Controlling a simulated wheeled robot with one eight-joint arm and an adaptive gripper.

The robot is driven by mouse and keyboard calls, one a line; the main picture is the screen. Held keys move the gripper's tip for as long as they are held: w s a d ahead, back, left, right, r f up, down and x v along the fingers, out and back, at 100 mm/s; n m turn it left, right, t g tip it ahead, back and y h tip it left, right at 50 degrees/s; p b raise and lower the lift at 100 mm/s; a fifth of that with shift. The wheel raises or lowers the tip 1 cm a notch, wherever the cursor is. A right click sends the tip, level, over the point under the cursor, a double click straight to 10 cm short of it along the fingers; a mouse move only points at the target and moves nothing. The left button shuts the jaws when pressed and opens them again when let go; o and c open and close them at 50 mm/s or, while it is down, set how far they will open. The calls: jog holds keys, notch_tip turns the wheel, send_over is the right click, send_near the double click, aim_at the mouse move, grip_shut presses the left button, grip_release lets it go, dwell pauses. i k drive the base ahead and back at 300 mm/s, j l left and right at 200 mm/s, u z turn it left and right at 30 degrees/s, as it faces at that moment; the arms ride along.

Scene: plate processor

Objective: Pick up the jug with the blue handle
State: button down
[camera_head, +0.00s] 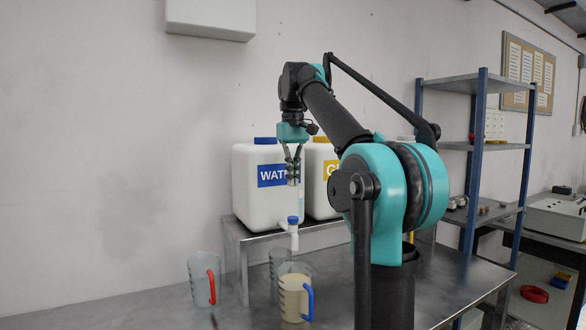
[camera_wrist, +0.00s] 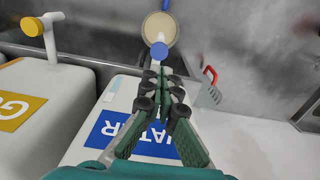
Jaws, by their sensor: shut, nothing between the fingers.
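The jug with the blue handle (camera_head: 291,296) stands on the metal table and holds a pale cream content. Its blue handle is on its right side in the head view. In the wrist view the jug (camera_wrist: 172,27) shows from above at the top, partly hidden by the water tap. My gripper (camera_head: 293,182) points down in front of the white water container, well above the jug and apart from it. In the wrist view my gripper (camera_wrist: 165,78) has its fingers together with nothing between them.
The white water container (camera_head: 243,190) and one with a yellow label (camera_head: 316,160) sit on a raised metal stand (camera_head: 232,240). The blue-topped tap (camera_head: 292,222) juts out above the jugs. A clear jug (camera_head: 277,258) and a red-handled jug (camera_head: 201,282) stand nearby.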

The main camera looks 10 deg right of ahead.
aim_at(295, 295)
jog(key=k, duration=1)
